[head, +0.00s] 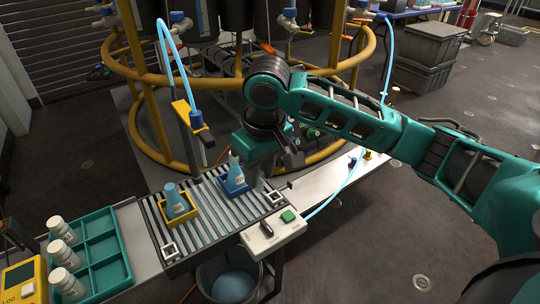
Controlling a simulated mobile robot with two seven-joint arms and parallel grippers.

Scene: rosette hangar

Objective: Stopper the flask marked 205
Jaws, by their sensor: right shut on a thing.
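A flask with blue contents (175,200) and a pale label stands in a yellow tray (187,219) on the slatted grey rack. A second blue flask (234,177) sits in a blue tray (236,193) to its right. The labels are too small to read, so I cannot tell which flask is marked 205. My right gripper (257,178) points down close beside the second flask, on its right. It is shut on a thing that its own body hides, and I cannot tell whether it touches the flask. My left gripper is out of view.
A green tray (124,245) with several white bottles (62,229) stands at the left. A white control box (273,231) with a green button is at the rack's front right. A yellow post (188,115) with a blue hose stands behind. A bucket (232,283) is below.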

